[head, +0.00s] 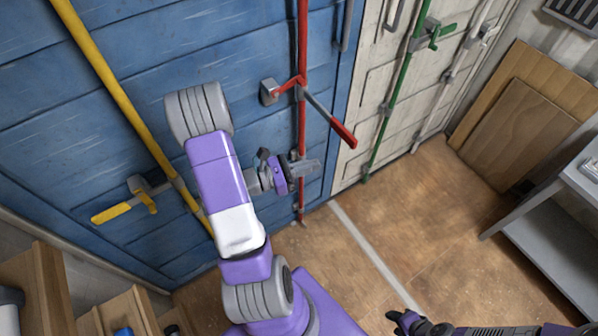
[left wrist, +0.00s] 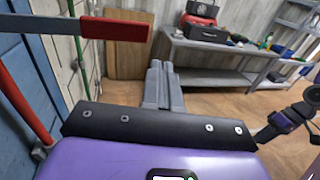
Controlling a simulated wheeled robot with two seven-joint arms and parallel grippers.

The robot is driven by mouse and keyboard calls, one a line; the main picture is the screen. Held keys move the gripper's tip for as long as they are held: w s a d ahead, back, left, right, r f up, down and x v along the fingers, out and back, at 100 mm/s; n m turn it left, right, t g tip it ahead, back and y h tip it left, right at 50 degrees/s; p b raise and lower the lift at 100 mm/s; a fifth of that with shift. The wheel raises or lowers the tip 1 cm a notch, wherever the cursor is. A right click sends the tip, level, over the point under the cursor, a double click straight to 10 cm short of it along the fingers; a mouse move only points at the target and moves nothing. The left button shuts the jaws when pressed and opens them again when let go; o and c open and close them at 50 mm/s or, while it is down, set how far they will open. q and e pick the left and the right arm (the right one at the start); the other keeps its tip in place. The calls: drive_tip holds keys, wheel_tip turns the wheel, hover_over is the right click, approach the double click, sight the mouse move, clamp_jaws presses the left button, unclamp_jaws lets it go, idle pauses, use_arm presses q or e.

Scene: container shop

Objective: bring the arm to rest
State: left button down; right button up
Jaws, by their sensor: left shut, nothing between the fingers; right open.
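My left gripper (head: 308,168) is in front of the blue container door, close to the lower part of the red lock rod (head: 301,130). Its grey fingers are together with nothing between them, as the left wrist view also shows (left wrist: 163,85). Whether it touches the rod cannot be told. The red-gripped handle (head: 343,132) sticks out from the rod above the gripper; it crosses the upper left of the left wrist view (left wrist: 115,28). My right gripper (head: 400,318) is low at the bottom edge of the head view, open and apart from everything there.
A yellow rod (head: 122,88) with a yellow handle (head: 112,212) is on the blue door. A green rod (head: 398,85) is on the pale door. Wooden boards (head: 516,134) lean at the right. A grey workbench (head: 548,215) stands at the right edge. The floor between is clear.

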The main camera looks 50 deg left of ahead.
use_arm(q)
drive_tip(key=v, duration=0.3)
drive_tip(key=shift+s+d, duration=0.2)
drive_tip(key=shift+d, duration=0.1)
drive_tip(key=shift+w, duration=0.1)
